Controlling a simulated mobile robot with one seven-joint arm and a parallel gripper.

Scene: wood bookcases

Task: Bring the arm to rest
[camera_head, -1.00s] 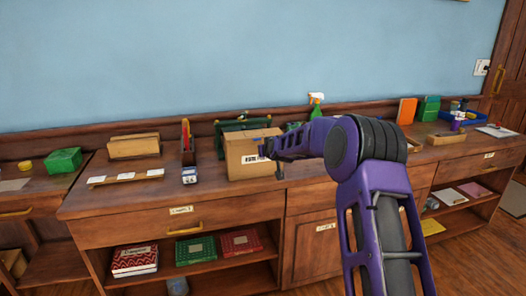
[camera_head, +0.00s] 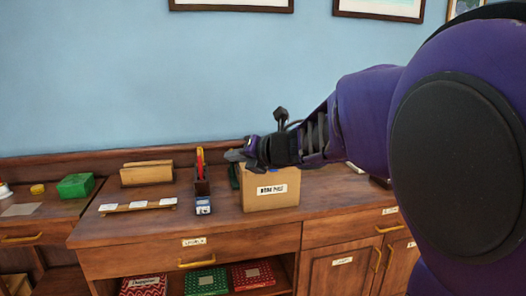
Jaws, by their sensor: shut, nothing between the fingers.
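My purple arm comes in from the right side of the view and fills much of that side. My gripper (camera_head: 236,155) is at its end, pointing left, in front of the upper part of a cardboard box (camera_head: 272,188) with a white label. The gripper is shut and holds nothing. I cannot tell how far it is from the box. The arm hides the right part of the counter.
The wooden counter (camera_head: 150,222) runs along the blue wall. Boxes, such as a green one (camera_head: 206,281), lie on the shelf below.

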